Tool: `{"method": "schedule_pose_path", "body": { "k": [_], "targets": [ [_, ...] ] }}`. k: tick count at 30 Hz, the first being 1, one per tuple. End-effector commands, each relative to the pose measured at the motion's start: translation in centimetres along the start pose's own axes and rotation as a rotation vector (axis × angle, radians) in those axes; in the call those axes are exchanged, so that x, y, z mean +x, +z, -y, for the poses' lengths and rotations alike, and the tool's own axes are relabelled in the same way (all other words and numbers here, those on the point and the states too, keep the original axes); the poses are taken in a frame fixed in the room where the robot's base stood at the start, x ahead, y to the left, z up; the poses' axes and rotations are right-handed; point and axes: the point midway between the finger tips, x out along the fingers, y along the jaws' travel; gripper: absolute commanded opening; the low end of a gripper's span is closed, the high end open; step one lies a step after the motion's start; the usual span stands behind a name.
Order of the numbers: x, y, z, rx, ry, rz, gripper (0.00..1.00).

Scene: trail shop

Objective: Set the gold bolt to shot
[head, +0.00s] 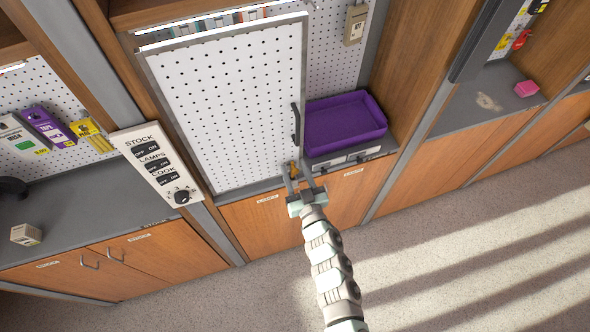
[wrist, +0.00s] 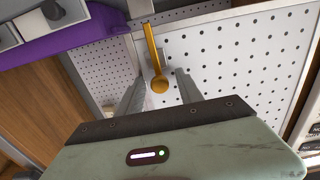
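The gold bolt (head: 294,168) is at the lower right corner of a white pegboard panel (head: 230,105) in the head view. In the wrist view the bolt (wrist: 152,50) is a long gold bar with a round knob (wrist: 160,84) at its near end. My gripper (head: 297,174) is at the bolt, with its fingers pointing to the panel. In the wrist view my gripper (wrist: 160,80) is open, with the knob between the fingers and a gap on each side. I cannot tell whether the bolt is shot or drawn.
A dark handle (head: 296,122) is on the panel's right edge. A switch plate (head: 157,165) with a knob is on the left post. Wooden cabinet doors (head: 262,222) are below. The floor in front is clear.

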Motion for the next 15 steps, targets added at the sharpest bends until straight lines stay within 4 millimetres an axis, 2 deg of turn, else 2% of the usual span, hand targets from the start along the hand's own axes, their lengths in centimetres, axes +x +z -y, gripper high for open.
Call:
{"method": "schedule_pose_path", "body": {
  "k": [2,15],
  "targets": [
    [0.0,-0.02,-0.01,0.0,0.0,0.0,0.37],
    [-0.02,-0.03,-0.02,0.0,0.0,-0.001,0.01]
  ]
}}
